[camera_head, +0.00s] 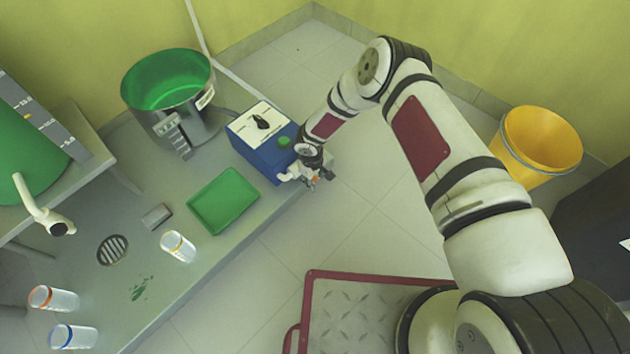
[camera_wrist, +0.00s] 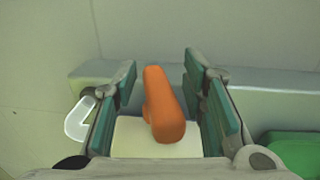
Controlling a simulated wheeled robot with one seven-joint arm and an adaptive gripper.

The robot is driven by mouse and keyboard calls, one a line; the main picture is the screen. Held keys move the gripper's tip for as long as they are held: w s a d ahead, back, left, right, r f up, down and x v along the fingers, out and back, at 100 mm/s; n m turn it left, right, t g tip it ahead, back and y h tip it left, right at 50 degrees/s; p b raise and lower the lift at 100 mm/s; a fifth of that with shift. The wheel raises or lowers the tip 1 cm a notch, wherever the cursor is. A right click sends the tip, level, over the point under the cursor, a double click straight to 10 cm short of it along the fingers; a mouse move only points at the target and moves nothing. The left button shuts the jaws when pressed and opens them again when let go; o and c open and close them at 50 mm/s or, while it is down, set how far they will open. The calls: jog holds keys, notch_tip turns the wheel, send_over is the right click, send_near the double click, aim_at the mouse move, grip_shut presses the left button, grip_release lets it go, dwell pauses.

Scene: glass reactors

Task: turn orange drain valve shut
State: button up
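The orange drain valve handle (camera_wrist: 165,105) stands between the two green-padded fingers of my gripper (camera_wrist: 160,62) in the wrist view. The fingers are open, with a gap showing on both sides of the handle. Below the handle is a pale block (camera_wrist: 155,140), partly hidden by the fingers. A white hooked spout (camera_wrist: 78,122) shows at the left, beyond the left finger. In the head view my gripper (camera_head: 314,180) is at the front right edge of the bench beside the blue box, where a small bit of orange shows; detail there is too small to tell.
The blue box (camera_head: 252,158) with a black knob and green button stands close to my gripper. A green tray (camera_head: 223,200), a steel pot (camera_head: 200,128) and several beakers stand on the bench (camera_head: 190,275). A yellow bucket (camera_head: 540,145) is on the floor at right.

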jog(key=shift+f, duration=0.1)
jog(key=shift+c, duration=0.3)
grip_shut()
jog(key=shift+w+d, duration=0.1)
jog(key=shift+d, duration=0.05)
jog(key=shift+g+y, duration=0.5)
jog(key=shift+g, duration=0.1)
jog(key=shift+o, duration=0.3)
grip_release()
notch_tip(320, 180, up, 12)
